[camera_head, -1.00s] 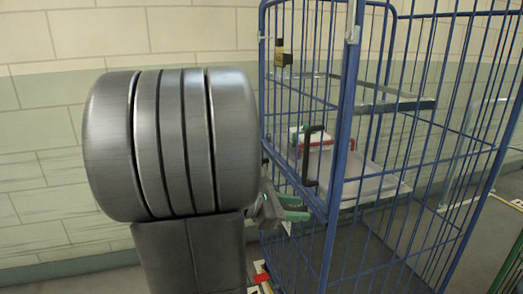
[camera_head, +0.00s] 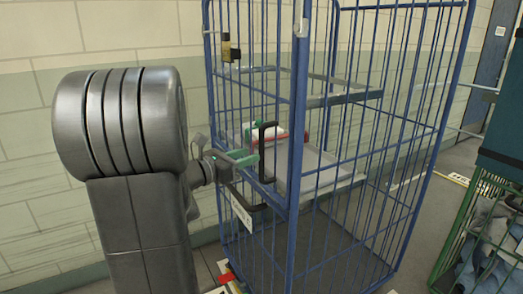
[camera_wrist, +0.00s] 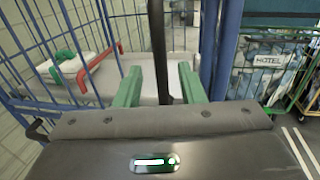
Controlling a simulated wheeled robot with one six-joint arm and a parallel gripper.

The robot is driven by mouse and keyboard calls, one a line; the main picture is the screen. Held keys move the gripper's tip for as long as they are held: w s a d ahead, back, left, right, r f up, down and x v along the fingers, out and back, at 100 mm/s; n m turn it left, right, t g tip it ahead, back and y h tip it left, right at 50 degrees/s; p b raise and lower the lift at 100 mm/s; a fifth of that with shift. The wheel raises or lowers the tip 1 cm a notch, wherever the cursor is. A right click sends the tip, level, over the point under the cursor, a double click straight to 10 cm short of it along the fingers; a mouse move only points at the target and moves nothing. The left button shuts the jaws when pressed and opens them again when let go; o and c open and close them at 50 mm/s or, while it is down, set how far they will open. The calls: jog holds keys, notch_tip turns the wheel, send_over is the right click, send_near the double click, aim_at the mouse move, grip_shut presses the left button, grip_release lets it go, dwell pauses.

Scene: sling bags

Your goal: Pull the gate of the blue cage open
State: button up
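The blue cage (camera_head: 297,200) of wire bars stands in the middle of the head view. A black upright handle (camera_head: 262,150) sits on its left-hand wire side, which looks like the gate (camera_head: 280,100). I cannot tell whether the gate stands ajar. My gripper (camera_head: 240,160) is at this handle, coming from the left. In the wrist view my green fingers (camera_wrist: 160,85) are apart, and the black handle bar (camera_wrist: 157,45) runs upright between them, with gaps on both sides.
Inside the cage is a grey shelf (camera_head: 330,178) with a white and green item (camera_wrist: 62,66) and a red bar (camera_wrist: 98,60). A green wire trolley (camera_head: 447,250) with cloth is at the right. A tiled wall (camera_head: 110,30) stands behind. Floor is clear between cage and trolley.

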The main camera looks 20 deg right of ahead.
aim_at(262, 150)
jog(key=x, duration=0.6)
grip_shut()
